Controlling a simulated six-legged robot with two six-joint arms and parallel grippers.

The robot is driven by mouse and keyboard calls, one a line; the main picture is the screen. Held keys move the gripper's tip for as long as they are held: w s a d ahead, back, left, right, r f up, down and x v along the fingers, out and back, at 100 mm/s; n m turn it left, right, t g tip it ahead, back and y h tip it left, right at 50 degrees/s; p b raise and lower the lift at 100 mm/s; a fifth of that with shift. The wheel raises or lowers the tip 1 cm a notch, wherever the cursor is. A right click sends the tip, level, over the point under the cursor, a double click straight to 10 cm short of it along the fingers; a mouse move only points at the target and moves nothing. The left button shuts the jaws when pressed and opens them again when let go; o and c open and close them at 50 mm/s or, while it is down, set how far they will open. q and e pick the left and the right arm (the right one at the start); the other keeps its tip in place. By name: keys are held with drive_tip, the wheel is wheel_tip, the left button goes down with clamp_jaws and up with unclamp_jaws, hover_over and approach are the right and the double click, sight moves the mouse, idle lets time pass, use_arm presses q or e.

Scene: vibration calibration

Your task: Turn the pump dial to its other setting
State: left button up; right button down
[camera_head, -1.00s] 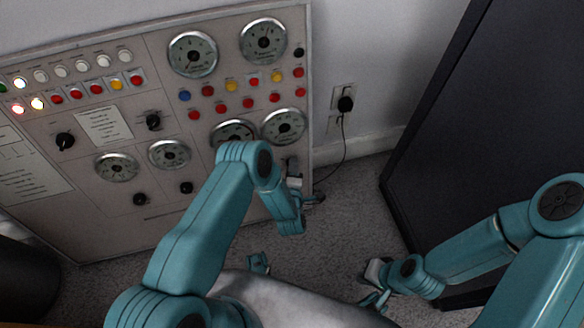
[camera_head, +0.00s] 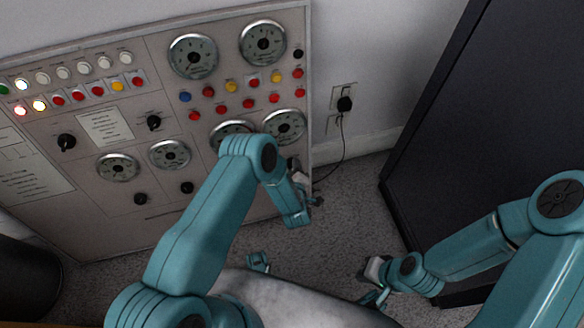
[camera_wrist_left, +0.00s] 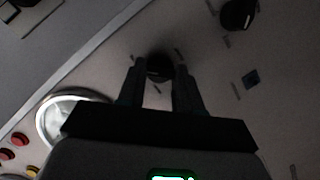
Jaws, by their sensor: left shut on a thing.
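The control panel (camera_head: 110,225) stands at the left with gauges, lamps and black knobs. My left gripper (camera_head: 303,187) is at its lower right part, in front of the panel face and partly hidden by my own arm. In the left wrist view, the left gripper (camera_wrist_left: 159,82) has its two fingers on either side of a round black dial (camera_wrist_left: 158,67), shut on it. The dial's pointer and setting cannot be read. A second black knob (camera_wrist_left: 238,15) is apart from the fingers. My right gripper (camera_head: 375,278) is low, away from the panel; its jaws are unclear.
A gauge (camera_wrist_left: 68,112) is beside the left gripper in the wrist view. A wall socket (camera_head: 344,98) with a plug and hanging cord is right of the panel. A tall dark cabinet (camera_head: 470,110) stands at right. Carpet (camera_head: 335,220) between them is clear.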

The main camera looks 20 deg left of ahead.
use_arm(q)
drive_tip(key=shift+w+r, duration=0.1)
drive_tip(key=o, duration=1)
drive_tip(key=shift+p+v, duration=2.7)
drive_tip(key=shift+v, duration=5.45)
drive_tip(key=shift+a, duration=0.1)
